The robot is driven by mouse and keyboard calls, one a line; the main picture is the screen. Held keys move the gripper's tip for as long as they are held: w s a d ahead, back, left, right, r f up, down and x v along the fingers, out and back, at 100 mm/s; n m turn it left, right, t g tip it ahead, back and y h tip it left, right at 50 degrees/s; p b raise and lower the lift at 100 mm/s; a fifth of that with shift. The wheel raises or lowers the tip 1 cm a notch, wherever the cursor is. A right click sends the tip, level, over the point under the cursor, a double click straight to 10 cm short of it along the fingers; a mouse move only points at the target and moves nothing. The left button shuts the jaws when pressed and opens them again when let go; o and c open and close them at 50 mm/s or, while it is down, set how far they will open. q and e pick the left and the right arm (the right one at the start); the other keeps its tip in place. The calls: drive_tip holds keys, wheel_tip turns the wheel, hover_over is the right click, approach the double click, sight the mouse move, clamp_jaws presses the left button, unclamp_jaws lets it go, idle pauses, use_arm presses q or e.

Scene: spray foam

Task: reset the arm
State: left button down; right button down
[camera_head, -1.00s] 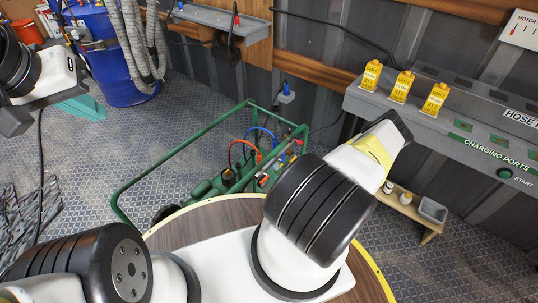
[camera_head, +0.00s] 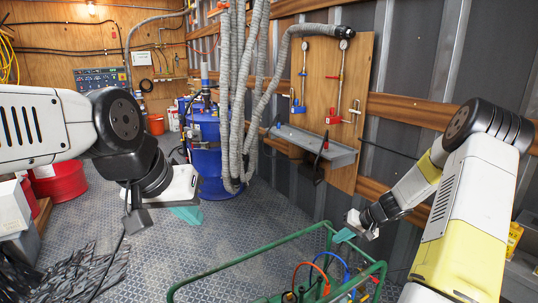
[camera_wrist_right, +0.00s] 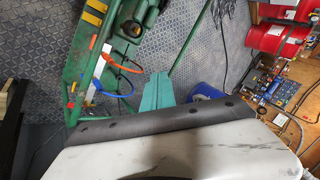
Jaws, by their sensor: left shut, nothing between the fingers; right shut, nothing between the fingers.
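My left arm comes in from the left in the head view. Its gripper (camera_head: 186,214) has teal fingers that are shut and empty, above the patterned metal floor. My right arm is raised at the right side of the head view. Its gripper (camera_head: 343,236) has teal fingers, shut and empty, over the far right end of the green frame cart. The right wrist view also shows the shut teal fingers (camera_wrist_right: 157,90), with nothing between them.
The green frame cart (camera_head: 250,262) stands front centre, with red and blue hoses. A blue drum (camera_head: 207,150) and grey corrugated hoses (camera_head: 238,90) are behind. A grey shelf (camera_head: 312,146) hangs on the wall. A red drum (camera_head: 62,181) is at the left. Floor between is open.

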drive_tip(key=s+a+r+n+h, duration=0.1)
drive_tip(key=s+a+r, duration=0.25)
drive_tip(key=r, duration=0.45)
drive_tip(key=s+a+r+n, duration=0.1)
drive_tip(key=s+a+r, duration=0.25)
drive_tip(key=r, duration=0.35)
drive_tip(key=s+a+r+n+h, duration=0.1)
drive_tip(key=s+a+r, duration=0.1)
drive_tip(key=s+r, duration=0.45)
drive_tip(key=s+a+r+h, duration=0.1)
drive_tip(key=s+r, duration=0.3)
drive_tip(key=s, duration=0.4)
drive_tip(key=s+r+t, duration=0.1)
drive_tip(key=s+r, duration=0.4)
drive_tip(key=s, duration=0.3)
drive_tip(key=shift+s+a+r+h, duration=0.3)
drive_tip(key=shift+s+a+h, duration=0.05)
drive_tip(key=shift+h, duration=0.05)
